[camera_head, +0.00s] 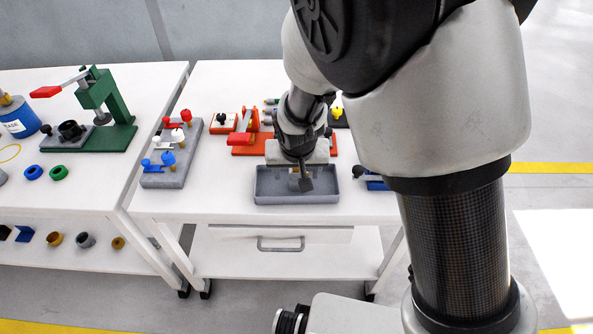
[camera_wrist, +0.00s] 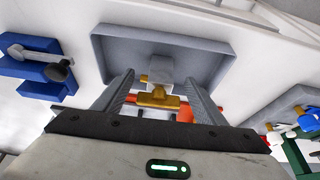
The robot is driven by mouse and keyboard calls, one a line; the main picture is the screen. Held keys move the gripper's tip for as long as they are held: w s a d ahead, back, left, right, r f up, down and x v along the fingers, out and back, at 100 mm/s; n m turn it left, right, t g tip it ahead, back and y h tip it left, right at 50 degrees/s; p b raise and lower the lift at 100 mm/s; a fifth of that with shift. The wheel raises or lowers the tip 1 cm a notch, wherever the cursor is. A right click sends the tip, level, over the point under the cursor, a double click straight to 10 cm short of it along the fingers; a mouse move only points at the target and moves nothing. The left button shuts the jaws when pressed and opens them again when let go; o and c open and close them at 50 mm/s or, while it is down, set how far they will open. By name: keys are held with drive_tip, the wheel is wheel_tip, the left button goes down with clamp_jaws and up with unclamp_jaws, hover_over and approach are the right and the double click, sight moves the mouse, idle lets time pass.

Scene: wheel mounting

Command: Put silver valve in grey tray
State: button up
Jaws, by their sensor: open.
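The grey tray (camera_head: 270,199) lies near the front edge of the right-hand table; in the wrist view (camera_wrist: 112,48) its floor and rim show beyond my fingers. The silver valve (camera_wrist: 160,68), a silver block with a brass part, is between my two fingers over the tray's area. In the head view, my gripper (camera_head: 302,182) is low over the tray and hides most of the valve. In the wrist view my gripper (camera_wrist: 160,84) is open, with a finger on either side of the valve. I cannot tell whether the valve rests on the tray floor.
A grey block with red, white and blue valves (camera_head: 172,152) stands left of the tray. A red-orange fixture (camera_head: 243,140) is behind it. A blue fixture (camera_head: 375,184) is close on the right. A green press (camera_head: 110,112) stands on the left table.

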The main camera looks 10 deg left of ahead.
drive_tip(key=p+v, duration=0.3)
drive_tip(key=v, duration=0.9)
drive_tip(key=s+d+r+m, duration=0.2)
drive_tip(key=d+r, duration=0.8)
drive_tip(key=d, duration=0.4)
drive_tip(key=s+d+r+m+t+h, duration=0.1)
drive_tip(key=s+d+r, duration=0.5)
drive_tip(key=s+d, duration=0.4)
drive_tip(key=shift+s+d, duration=0.35)
drive_tip(key=shift+d, duration=0.75)
drive_tip(key=shift+r, duration=0.1)
wheel_tip(320, 180, up, 14)
drive_tip(key=p, duration=1.4)
drive_tip(key=shift+r, duration=0.2)
